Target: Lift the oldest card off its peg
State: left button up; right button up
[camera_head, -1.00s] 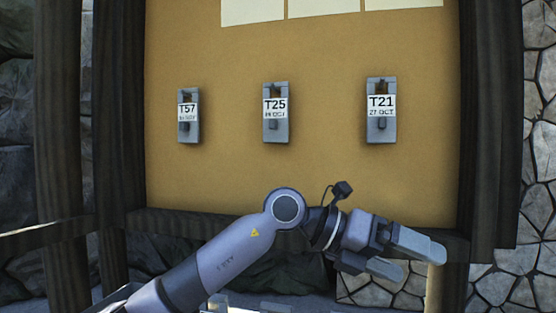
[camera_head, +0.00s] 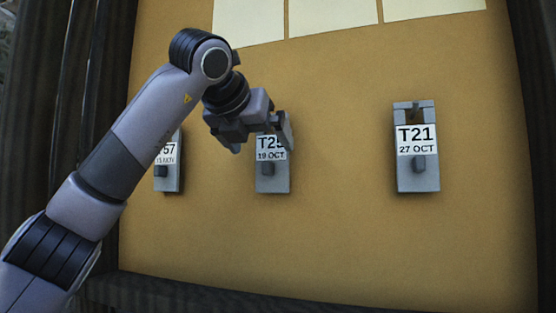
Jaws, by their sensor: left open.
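Three white cards sit on grey holders fixed to a tan board. The middle card (camera_head: 270,156) reads T25, 19 OCT, and its upper part is partly covered by my left gripper. The right card (camera_head: 416,140) reads T21, 27 OCT, in full view. The left card (camera_head: 167,157) is partly hidden behind my left arm; its number ends in 57 and its small date seems to be in NOV. My left gripper (camera_head: 262,143) is open and empty, in front of the T25 card, with its fingers at the card's two sides. I cannot tell whether it touches the card. My right gripper is out of view.
Pale sheets (camera_head: 333,15) hang along the top of the tan board (camera_head: 345,220). A dark frame edge (camera_head: 190,295) runs along the bottom. The board between the T25 and T21 holders is clear.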

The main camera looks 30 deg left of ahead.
aim_at(271, 155)
pick_arm(q)
jog(key=shift+x, duration=0.8)
jog(key=p+x, duration=0.1)
jog(key=x, duration=0.3)
jog(key=shift+w+d+p, duration=0.1)
jog(key=shift+w+p, duration=0.3)
jog(key=c, duration=1.1)
jog(key=shift+o, duration=0.2)
